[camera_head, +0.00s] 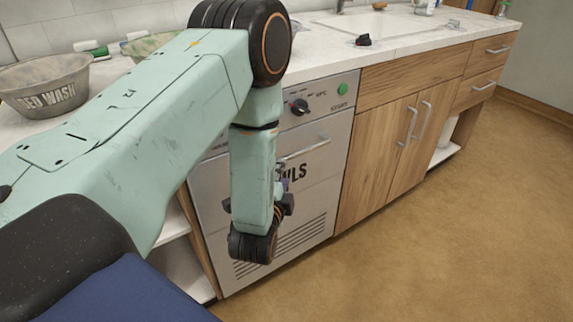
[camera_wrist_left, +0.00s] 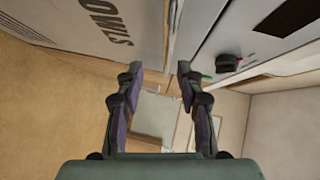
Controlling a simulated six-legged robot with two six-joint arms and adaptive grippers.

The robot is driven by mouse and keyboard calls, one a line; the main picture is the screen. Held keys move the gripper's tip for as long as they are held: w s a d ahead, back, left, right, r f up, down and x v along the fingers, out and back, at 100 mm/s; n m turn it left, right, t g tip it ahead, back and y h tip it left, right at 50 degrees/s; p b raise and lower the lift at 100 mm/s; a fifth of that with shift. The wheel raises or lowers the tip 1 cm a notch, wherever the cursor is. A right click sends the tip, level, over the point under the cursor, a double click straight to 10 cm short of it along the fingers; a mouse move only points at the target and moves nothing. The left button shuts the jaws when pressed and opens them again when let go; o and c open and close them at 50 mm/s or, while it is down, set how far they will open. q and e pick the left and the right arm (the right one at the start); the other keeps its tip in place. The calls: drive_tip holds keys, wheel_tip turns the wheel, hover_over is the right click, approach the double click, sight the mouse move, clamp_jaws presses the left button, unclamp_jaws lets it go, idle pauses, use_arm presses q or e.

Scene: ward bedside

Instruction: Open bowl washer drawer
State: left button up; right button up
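The bowl washer (camera_head: 325,110) is a pale grey metal unit under the counter, with a dial and a green button on its top panel. Its drawer front (camera_head: 318,170) is marked BOWLS, partly hidden by my left arm, and looks flush with the unit. A bar handle (camera_head: 305,148) runs across the drawer's upper part. My left gripper (camera_head: 284,182) is mostly hidden behind my forearm, in front of the drawer. In the left wrist view, its fingers (camera_wrist_left: 158,82) are apart with nothing held between them. The lettered drawer front (camera_wrist_left: 110,22) lies ahead. My right gripper is not in view.
A grey BED WASH bowl (camera_head: 45,85) stands on the counter at left. A wooden cabinet (camera_head: 400,140) with doors and drawers adjoins the washer on the right. The countertop (camera_head: 330,62) has a sink and small items. The brown floor (camera_head: 450,240) is clear.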

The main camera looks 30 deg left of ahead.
sight(288, 160)
use_arm(q)
drive_tip(key=shift+w+r, duration=0.4)
drive_tip(key=shift+w, duration=0.45)
drive_tip(key=b+x, duration=0.2)
drive_tip(key=x, duration=0.3)
drive_tip(key=shift+w+a, duration=0.25)
drive_tip(key=shift+a, duration=0.05)
drive_tip(key=shift+w+a, duration=0.25)
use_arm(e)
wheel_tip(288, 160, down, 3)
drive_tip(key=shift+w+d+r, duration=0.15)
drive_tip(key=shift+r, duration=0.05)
use_arm(q)
drive_tip(key=shift+w, duration=0.1)
drive_tip(key=shift+d, duration=0.1)
drive_tip(key=shift+c, duration=0.7)
drive_tip(key=c, duration=0.3)
clamp_jaws()
